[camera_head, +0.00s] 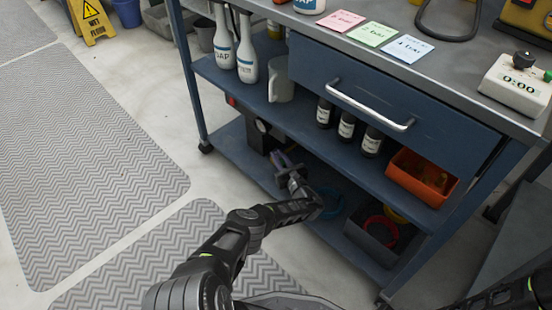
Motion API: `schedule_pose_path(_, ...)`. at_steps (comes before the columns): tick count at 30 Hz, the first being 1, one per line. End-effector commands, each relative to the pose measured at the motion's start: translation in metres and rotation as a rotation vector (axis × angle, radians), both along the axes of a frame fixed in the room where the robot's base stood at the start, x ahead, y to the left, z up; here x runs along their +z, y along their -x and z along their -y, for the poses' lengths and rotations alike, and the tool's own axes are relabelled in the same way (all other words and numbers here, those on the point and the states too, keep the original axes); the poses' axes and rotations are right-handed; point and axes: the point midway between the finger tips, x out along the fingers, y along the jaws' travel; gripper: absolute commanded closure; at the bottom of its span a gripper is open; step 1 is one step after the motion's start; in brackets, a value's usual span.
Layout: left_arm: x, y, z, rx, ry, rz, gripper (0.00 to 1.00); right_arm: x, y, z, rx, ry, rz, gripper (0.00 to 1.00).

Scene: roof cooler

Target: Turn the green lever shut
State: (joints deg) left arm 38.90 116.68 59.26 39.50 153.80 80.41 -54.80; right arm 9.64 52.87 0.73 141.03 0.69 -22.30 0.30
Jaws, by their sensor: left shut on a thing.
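No green lever can be made out in the head view. My left gripper (292,182) reaches into the lower shelf of the blue cart and is shut on a small purplish piece (284,159). The jaws hide most of this piece, so I cannot tell its full shape. A dark unit with a round gauge (262,127) stands on the same shelf just behind the gripper. My right arm shows only at the bottom right corner; its gripper is out of view.
The blue cart (190,75) has a drawer with a metal handle (370,108). Soap bottles (247,50), dark bottles (345,126) and an orange bin (408,178) fill the middle shelf. A grey bin (372,240) is on the lower shelf. Open floor lies to the left.

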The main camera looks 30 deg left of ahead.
Motion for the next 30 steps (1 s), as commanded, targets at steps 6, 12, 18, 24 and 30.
schedule_pose_path(6, -0.0008, -0.0006, 0.0002, 0.071, -0.002, 0.001, 1.0, -0.0058, -0.0008, 0.0002, -0.001, -0.001, 0.0, 1.0)
schedule_pose_path(12, -0.0002, -0.0003, -0.0011, 0.094, -0.001, 0.001, 1.0, -0.0065, -0.0011, 0.0002, -0.001, -0.001, 0.0, 1.0)
schedule_pose_path(18, 0.0003, -0.0005, -0.0015, 0.095, 0.0, 0.001, 1.0, -0.0064, -0.0011, 0.0003, -0.001, -0.001, 0.0, 1.0)
schedule_pose_path(24, 0.0007, -0.0006, -0.0017, 0.095, 0.0, 0.001, 0.79, -0.0064, -0.0011, 0.0004, -0.001, -0.001, 0.0, 1.0)
schedule_pose_path(30, 0.0006, -0.0009, -0.0008, 0.093, 0.0, 0.001, 0.62, -0.0063, -0.001, 0.0004, -0.001, -0.001, 0.0, 1.0)
